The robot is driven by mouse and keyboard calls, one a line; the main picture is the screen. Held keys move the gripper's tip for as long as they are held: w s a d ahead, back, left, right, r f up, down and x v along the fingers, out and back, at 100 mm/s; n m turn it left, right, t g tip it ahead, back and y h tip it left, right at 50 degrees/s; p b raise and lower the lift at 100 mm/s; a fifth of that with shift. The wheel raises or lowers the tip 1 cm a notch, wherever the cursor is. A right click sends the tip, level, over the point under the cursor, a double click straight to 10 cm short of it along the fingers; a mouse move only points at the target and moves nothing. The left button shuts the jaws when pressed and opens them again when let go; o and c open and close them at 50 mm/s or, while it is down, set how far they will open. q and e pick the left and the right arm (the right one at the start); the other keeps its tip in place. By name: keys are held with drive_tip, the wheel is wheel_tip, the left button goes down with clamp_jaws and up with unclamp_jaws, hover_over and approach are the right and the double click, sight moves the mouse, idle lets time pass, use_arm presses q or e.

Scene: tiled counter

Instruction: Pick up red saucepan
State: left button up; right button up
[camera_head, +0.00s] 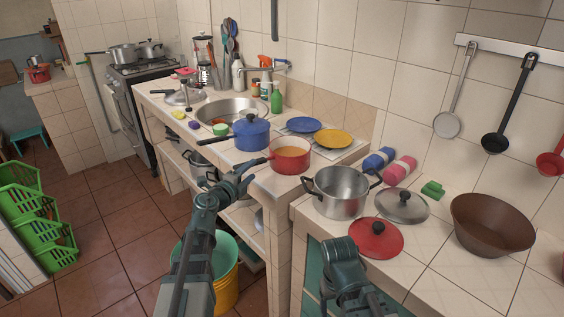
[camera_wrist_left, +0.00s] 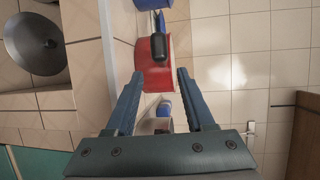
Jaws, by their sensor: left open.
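The red saucepan (camera_head: 289,157) stands upright near the counter's right end, with an orange interior and its handle pointing left. In the left wrist view the saucepan (camera_wrist_left: 150,68) shows a red side, with a dark handle (camera_wrist_left: 158,46) in front of it. My left gripper (camera_head: 242,177) is open beside the saucepan's handle, over the front edge of the counter. In the left wrist view the gripper (camera_wrist_left: 161,75) has its two fingers apart, with the handle tip just beyond the fingertips. Nothing is seen held. My right arm shows at the bottom, but its gripper is not visible.
A blue lidded pot (camera_head: 251,133) stands close behind the saucepan. A steel pot (camera_head: 340,198), a red lid (camera_head: 375,238) and a brown bowl (camera_head: 492,225) are on the right counter. Blue (camera_head: 303,125) and yellow (camera_head: 333,139) plates lie behind. A yellow bucket (camera_head: 226,290) stands below.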

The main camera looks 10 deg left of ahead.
sight(258, 164)
use_arm(q)
drive_tip(key=shift+b+x, duration=0.3)
drive_tip(key=shift+x, duration=3.65)
drive_tip(key=shift+s+r, duration=0.1)
clamp_jaws()
